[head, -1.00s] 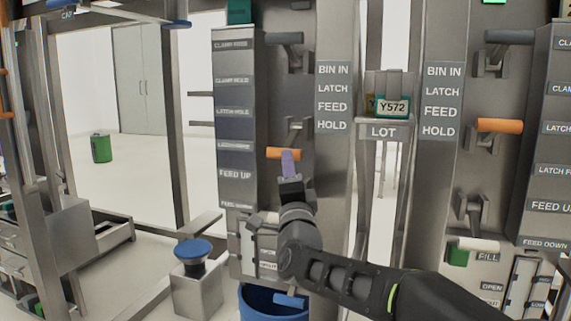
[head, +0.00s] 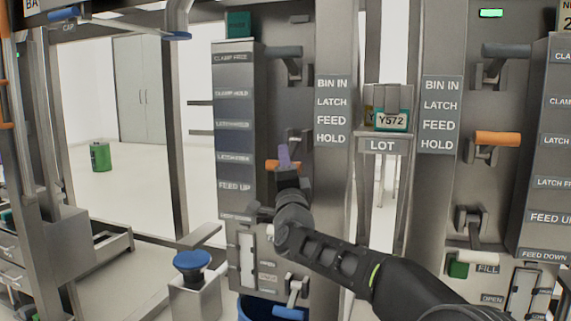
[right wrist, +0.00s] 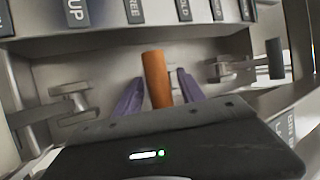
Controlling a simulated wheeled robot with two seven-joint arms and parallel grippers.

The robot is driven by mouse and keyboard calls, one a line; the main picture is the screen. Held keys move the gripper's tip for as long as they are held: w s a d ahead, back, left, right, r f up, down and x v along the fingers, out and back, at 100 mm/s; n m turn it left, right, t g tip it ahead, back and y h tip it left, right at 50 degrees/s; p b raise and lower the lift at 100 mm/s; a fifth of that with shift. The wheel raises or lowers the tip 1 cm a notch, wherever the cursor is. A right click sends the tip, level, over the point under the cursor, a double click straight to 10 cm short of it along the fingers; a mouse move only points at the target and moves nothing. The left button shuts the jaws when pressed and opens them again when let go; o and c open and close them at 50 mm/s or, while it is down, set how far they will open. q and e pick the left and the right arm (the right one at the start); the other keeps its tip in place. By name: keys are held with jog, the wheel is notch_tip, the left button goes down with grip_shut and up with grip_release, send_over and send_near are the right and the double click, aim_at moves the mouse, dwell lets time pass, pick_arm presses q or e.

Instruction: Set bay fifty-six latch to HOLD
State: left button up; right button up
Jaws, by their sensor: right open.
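The left bay panel carries an orange-handled lever, its handle (head: 271,165) level with the lower LATCH label (head: 235,157), below the LATCH HOLD label (head: 234,125). My right gripper (head: 284,155) is in front of this lever and hides part of it. In the right wrist view the orange handle (right wrist: 155,78) stands between the purple fingers of my open right gripper (right wrist: 157,95), with a gap on the right finger's side; I cannot tell whether the left finger touches. No number fifty-six is readable. My left gripper is out of view.
A grey lever (head: 284,52) is above on the same panel and a white-handled one is low down. The right bay has its own orange handle (head: 497,139). A LOT holder with card Y572 (head: 391,121) is between the bays. A blue knob (head: 192,262) stands front left.

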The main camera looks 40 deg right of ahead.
jog(key=shift+c, duration=0.5)
grip_shut()
dwell(0.9)
